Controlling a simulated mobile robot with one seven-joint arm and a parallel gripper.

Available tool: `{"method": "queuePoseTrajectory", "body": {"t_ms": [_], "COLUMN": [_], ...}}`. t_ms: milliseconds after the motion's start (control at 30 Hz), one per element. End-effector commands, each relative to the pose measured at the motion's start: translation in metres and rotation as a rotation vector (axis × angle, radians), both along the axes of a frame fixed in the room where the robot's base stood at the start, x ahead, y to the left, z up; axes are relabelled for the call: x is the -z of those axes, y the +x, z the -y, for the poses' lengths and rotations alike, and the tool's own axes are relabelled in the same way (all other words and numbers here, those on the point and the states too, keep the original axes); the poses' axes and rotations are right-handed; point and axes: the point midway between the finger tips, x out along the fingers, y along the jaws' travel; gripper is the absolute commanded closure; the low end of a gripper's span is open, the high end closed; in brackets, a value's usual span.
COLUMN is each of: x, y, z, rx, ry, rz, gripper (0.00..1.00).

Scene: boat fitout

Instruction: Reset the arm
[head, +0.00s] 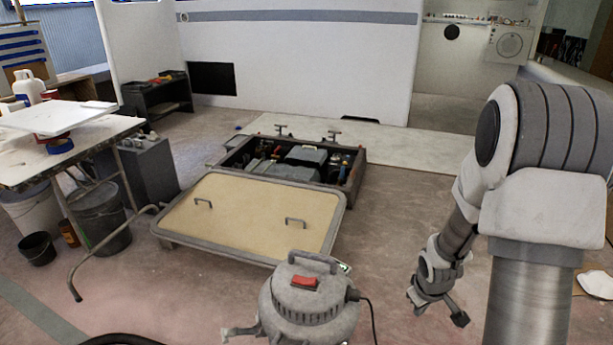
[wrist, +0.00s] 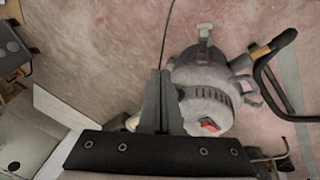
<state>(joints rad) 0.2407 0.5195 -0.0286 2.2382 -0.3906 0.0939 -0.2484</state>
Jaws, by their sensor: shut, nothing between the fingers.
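My arm hangs at the right of the head view, bent downward, with my gripper (head: 437,303) low over the floor. In the wrist view my gripper (wrist: 160,75) has its two fingers together, with nothing visible between them. A grey shop vacuum (head: 309,305) with a red switch stands left of my gripper in the head view, apart from it. In the wrist view the vacuum (wrist: 204,88) shows just right of the fingers.
A beige hatch panel (head: 245,217) with two handles lies behind the vacuum. Beyond it is an open hatch box (head: 352,180) holding equipment. A worktable (head: 60,155) and buckets (head: 100,215) stand left. A dark cord (head: 372,318) runs from the vacuum. Floor between panel and arm is clear.

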Motion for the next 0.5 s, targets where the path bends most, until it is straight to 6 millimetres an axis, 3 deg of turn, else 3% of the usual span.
{"method": "queuePoseTrajectory", "body": {"t_ms": [33, 100, 267, 500], "x": [-0.021, -0.046, -0.100, -0.170], "y": [0.001, -0.001, -0.012, -0.042], "z": [-0.004, -0.008, -0.021, -0.046], "rx": [0.015, 0.041, 0.100, 0.179], "ry": [-0.005, -0.007, -0.001, 0.033], "rz": [0.019, 0.035, 0.071, 0.126], "gripper": [1.00, 1.00, 1.00, 1.00]}}
